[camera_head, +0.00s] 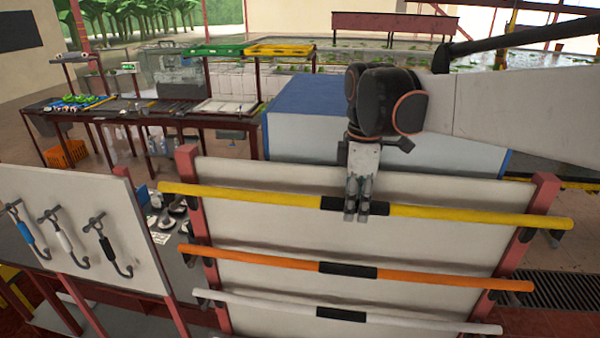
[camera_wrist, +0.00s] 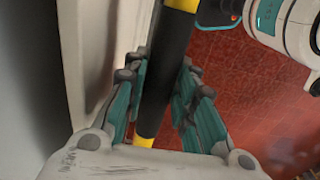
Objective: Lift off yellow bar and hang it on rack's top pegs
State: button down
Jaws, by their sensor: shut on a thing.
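The yellow bar (camera_head: 460,213) runs level across the top of the rack (camera_head: 348,236), in front of its pale panel. My gripper (camera_head: 357,212) reaches down from above and is shut on the bar's black middle grip (camera_head: 378,208). In the wrist view the black grip (camera_wrist: 168,62) lies between the fingers (camera_wrist: 160,82), with yellow at both ends. Dark top pegs (camera_head: 526,234) show by the bar's right end; whether the bar rests on them or is just above, I cannot tell.
An orange bar (camera_head: 440,279) and a white bar (camera_head: 420,322) hang below on the rack. A pale board (camera_head: 75,225) with several hooked tools stands left. A blue-topped box (camera_head: 310,110) and a long work table (camera_head: 130,112) are behind.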

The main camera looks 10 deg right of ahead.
jog(key=c, duration=1.2)
grip_release()
notch_tip(320, 180, up, 12)
jog(key=s+f+m+t, duration=0.7)
jog(key=s+f+m, duration=0.75)
jog(key=f, duration=0.35)
jog(key=f+b, duration=0.9)
jog(key=f, duration=0.1)
jog(key=f+b, duration=0.9)
jog(key=b, duration=0.1)
jog(key=f+b, duration=1)
jog(key=shift+s+f, duration=0.25)
jog(key=shift+f, duration=0.05)
